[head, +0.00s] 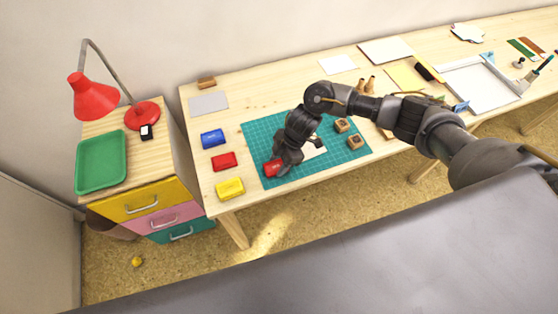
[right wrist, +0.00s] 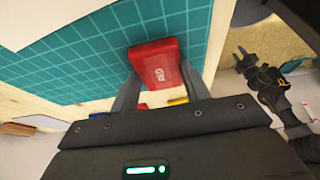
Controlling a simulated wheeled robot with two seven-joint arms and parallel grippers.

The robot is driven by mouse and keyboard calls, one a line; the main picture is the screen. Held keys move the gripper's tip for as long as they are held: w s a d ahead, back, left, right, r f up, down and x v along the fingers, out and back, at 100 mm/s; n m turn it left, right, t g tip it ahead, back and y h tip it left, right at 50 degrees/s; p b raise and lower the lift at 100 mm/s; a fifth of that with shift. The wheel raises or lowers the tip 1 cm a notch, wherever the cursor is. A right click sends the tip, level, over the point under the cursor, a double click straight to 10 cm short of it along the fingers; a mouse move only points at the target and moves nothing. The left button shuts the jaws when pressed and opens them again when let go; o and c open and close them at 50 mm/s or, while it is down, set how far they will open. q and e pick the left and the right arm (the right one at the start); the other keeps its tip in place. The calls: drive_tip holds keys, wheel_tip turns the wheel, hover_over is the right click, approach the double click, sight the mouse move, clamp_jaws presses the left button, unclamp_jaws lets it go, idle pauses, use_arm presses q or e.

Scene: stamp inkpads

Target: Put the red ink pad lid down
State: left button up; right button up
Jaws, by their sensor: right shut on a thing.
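My right gripper (head: 276,169) is shut on the red ink pad lid (head: 270,168), over the near left part of the green cutting mat (head: 257,136). In the right wrist view the red lid (right wrist: 157,62) sits between the two fingers, with pale lettering on its top. I cannot tell whether the lid touches the mat. Another red ink pad piece (head: 223,161) lies on the table left of the mat, between a blue pad (head: 212,138) and a yellow pad (head: 229,188). My left gripper is not in the head view.
Wooden stamps (head: 341,125) and a white card (head: 314,149) are on the mat, the card partly hidden by my arm. A grey sheet (head: 208,103) lies behind the blue pad. A dark jointed part, seemingly mine, shows in the right wrist view.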

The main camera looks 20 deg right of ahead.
drive_tip(key=shift+f, duration=0.2)
drive_tip(key=o, duration=0.9)
drive_tip(key=shift+o, duration=0.2)
drive_tip(key=shift+r, duration=0.1)
drive_tip(key=b+v, duration=0.1)
drive_tip(key=v, duration=1.1)
drive_tip(key=shift+r, duration=0.1)
